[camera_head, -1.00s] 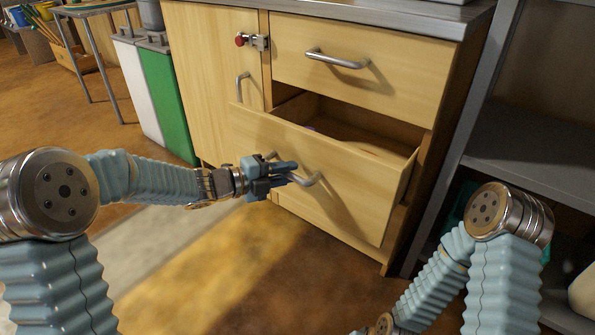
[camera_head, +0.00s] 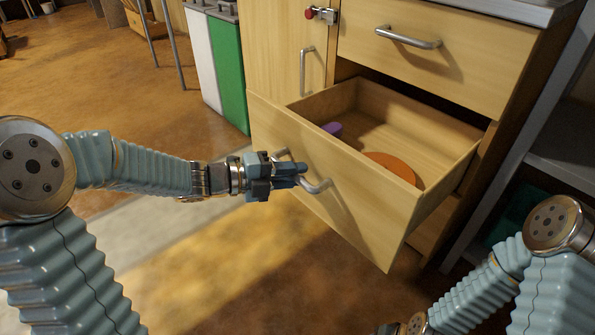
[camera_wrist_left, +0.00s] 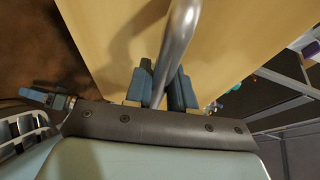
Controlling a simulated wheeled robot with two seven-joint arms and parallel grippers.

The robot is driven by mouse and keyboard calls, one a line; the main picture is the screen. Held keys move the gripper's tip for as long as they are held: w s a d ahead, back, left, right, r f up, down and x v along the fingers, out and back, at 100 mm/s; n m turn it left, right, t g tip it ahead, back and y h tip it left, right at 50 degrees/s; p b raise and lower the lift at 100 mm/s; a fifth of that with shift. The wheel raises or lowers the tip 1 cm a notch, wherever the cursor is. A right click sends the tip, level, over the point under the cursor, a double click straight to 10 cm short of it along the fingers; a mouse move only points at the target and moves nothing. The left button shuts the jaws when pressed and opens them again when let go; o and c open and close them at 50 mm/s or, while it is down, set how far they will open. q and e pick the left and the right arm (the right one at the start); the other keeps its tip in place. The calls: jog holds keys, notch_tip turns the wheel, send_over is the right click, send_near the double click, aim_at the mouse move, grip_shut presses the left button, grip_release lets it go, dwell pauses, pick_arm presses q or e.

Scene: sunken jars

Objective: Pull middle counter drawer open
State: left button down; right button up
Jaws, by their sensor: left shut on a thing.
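The middle counter drawer (camera_head: 350,195) is pulled well out of the wooden counter, and its inside shows. Its metal bar handle (camera_head: 316,186) is on the front panel. My left gripper (camera_head: 290,172) is shut on this handle; in the left wrist view the handle (camera_wrist_left: 180,45) runs between the two blue fingers (camera_wrist_left: 160,85). Inside the drawer lie an orange round thing (camera_head: 391,166) and a small purple thing (camera_head: 332,129). My right arm shows at the lower right; its gripper is not in view.
A shut drawer (camera_head: 430,60) with a bar handle is above. A cupboard door (camera_head: 282,50) with a red-knobbed latch (camera_head: 322,14) is to the left. White and green bins (camera_head: 232,75) stand further left. Grey shelving (camera_head: 560,165) is at the right. Floor in front is open.

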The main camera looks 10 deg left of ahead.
pick_arm(q)
jog(key=c, duration=1.1)
grip_release()
jog(key=shift+o, duration=0.2)
jog(key=p+v, duration=0.2)
jog(key=v, duration=1.1)
jog(key=shift+s+a, duration=0.25)
jog(key=shift+a, duration=0.05)
